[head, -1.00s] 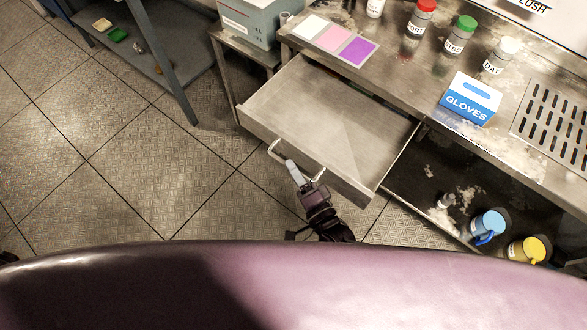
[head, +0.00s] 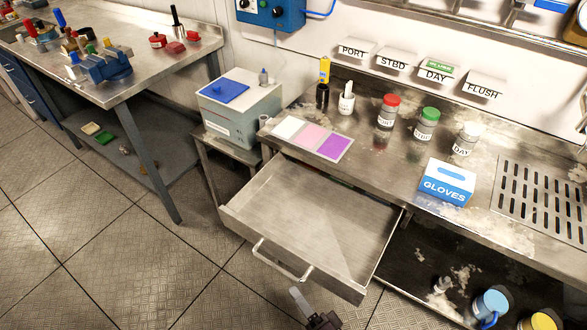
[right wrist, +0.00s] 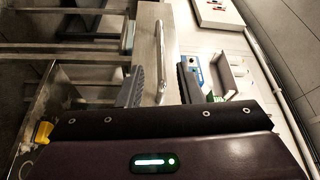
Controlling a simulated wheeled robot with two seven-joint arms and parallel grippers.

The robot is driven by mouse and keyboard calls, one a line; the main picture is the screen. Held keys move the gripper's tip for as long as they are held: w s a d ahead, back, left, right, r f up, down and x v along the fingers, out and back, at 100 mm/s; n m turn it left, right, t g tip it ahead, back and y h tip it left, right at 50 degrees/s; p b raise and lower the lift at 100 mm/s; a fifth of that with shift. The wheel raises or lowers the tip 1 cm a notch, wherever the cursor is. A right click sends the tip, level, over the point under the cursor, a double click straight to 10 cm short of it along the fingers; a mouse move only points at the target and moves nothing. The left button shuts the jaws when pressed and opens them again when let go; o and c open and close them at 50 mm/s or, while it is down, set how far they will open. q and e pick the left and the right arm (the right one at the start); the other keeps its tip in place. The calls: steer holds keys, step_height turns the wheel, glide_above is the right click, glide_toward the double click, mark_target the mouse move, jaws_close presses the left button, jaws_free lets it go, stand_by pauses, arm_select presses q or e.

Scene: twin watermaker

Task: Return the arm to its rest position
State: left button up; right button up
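My right gripper (head: 302,297) shows at the bottom edge of the head view, just below the open drawer (head: 310,215). Its pale finger is apart from the drawer's bar handle (head: 280,262). The rest of the gripper is cut off by the picture edge. The drawer stands pulled out and looks empty. My left gripper is not in view.
The bench top holds a gloves box (head: 446,184), a red-capped jar (head: 388,110), a green-capped jar (head: 427,124) and a white-capped jar (head: 466,139). A blue mug (head: 490,303) and yellow mug (head: 538,322) stand below. The floor (head: 110,250) at left is clear.

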steer(key=s+d+f+n+g+h, duration=0.2)
steer(key=s+f+n+g, duration=0.15)
steer(key=f, duration=0.85)
steer(key=s+d+f+n+g+h, duration=0.2)
steer(key=s+d+f+g, duration=0.15)
steer(key=f, duration=0.85)
steer(key=s+d+f+n+g+h, duration=0.6)
steer(key=s+d+f+g, duration=0.2)
steer(key=s+d+f, duration=0.6)
steer(key=s, duration=0.2)
steer(key=shift+s+d+f+n, duration=0.35)
steer(key=shift+s+f, duration=0.05)
